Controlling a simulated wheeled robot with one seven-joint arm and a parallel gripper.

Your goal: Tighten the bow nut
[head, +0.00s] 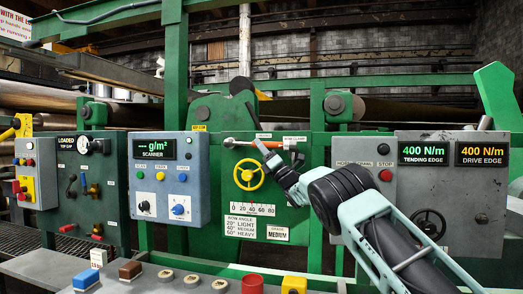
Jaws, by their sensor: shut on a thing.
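My gripper (261,147) reaches from the lower right to the green panel (218,190). It is shut on a horizontal orange-and-silver tool or handle (241,143) above the yellow handwheel. The tool's right part is close to a small pale fitting (290,142) under a label too small to read surely. The bow nut itself cannot be made out; the gripper and tool may cover it. The yellow handwheel (249,174) sits below, over a scale marked 0 to 80. A sign (255,226) gives row angles for light, medium and heavy; a grade plate (278,233) reads MEDIUM.
A grey cabinet (460,220) at right has two displays reading 400 N/m, a red stop button (385,175) and a dark handwheel (428,225). A bench with coloured blocks (130,270) runs along the front.

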